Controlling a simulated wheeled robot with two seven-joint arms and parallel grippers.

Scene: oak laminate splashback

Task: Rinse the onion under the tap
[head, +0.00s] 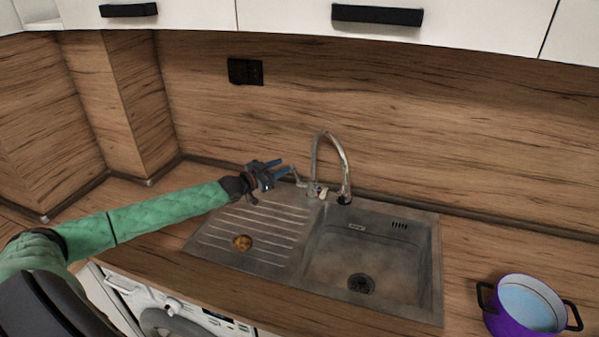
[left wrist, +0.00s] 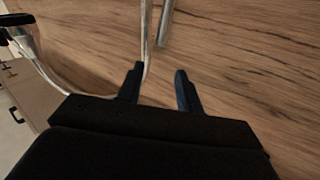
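The onion (head: 242,242), small and yellow-brown, lies on the ribbed drainboard of the sink (head: 425,290), left of the basin. The chrome tap (head: 345,170) stands behind the basin with a tall curved spout; no water stream shows. My left gripper (head: 284,171) is above the back of the drainboard, its fingers pointing right, close to the tap's lever (head: 298,178). In the left wrist view its two fingers (left wrist: 160,88) are apart with no held object visible. A chrome tube (left wrist: 147,45) shows by one finger; contact cannot be told. My right gripper is out of view.
A purple pot (head: 525,305) with dark handles stands on the counter right of the sink. The basin looks empty, with its drain (head: 361,284) visible. A wooden splashback (head: 450,140) with a black socket (head: 245,71) rises behind, and white cabinets hang above.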

